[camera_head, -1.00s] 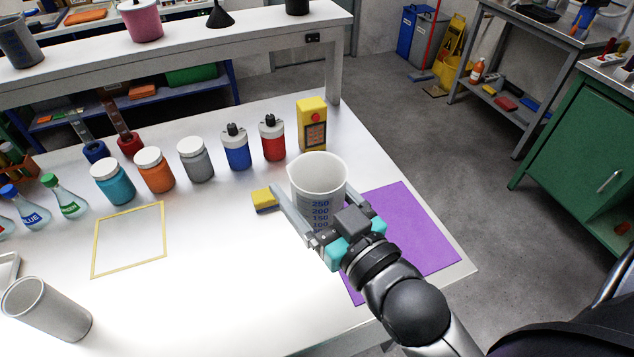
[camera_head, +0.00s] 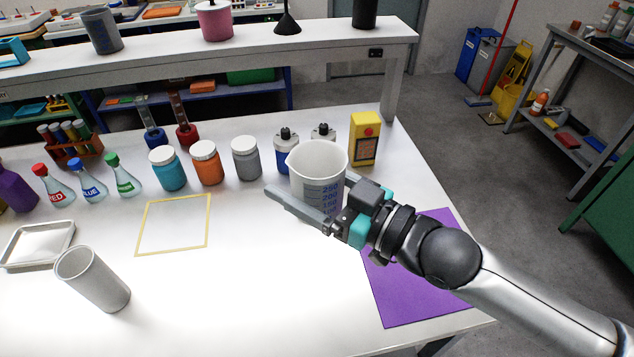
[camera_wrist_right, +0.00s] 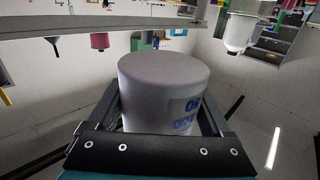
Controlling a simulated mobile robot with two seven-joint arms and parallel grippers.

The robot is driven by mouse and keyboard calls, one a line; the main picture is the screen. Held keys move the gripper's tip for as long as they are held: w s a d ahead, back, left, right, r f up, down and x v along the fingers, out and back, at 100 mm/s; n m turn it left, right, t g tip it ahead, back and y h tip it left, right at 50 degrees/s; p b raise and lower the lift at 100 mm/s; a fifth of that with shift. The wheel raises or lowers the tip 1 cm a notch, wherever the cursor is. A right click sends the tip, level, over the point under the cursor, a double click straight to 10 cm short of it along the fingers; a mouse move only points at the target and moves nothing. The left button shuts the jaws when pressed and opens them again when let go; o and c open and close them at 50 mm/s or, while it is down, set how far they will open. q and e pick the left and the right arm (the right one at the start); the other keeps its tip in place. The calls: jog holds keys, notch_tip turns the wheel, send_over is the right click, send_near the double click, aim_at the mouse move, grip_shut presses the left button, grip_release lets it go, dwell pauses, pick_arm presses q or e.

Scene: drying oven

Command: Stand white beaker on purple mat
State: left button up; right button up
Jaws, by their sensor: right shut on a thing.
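The white beaker (camera_head: 316,170) with blue volume marks is upright between the fingers of my right gripper (camera_head: 305,203), which is shut on it. It also shows between the fingers in the right wrist view (camera_wrist_right: 160,90). In the head view the beaker is left of the purple mat (camera_head: 415,285), over the white table; its base is partly hidden by the gripper, so I cannot tell its height. The mat lies flat at the table's right end, partly covered from view by my right arm. My left gripper is not in view.
A yellow device (camera_head: 364,140) and several jars, such as the grey one (camera_head: 246,160), stand behind the beaker. A yellow-framed square (camera_head: 172,225) and a grey cylinder (camera_head: 93,280) are on the left. The table front is clear.

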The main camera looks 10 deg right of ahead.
jog(key=shift+w+a+r+n+g+y, duration=0.25)
jog(key=shift+w+a+n+g+y, duration=0.15)
jog(key=shift+a+n+g+y, duration=0.35)
jog(key=shift+w+a+r+n+g+y, duration=0.3)
jog(key=shift+a+n+g+y, duration=0.3)
jog(key=shift+g, duration=0.3)
jog(key=shift+w+a+r+n+g+y, duration=0.2)
jog(key=shift+w+a+n+g+y, duration=0.35)
jog(key=shift+a+g, duration=0.3)
jog(key=shift+s, duration=0.1)
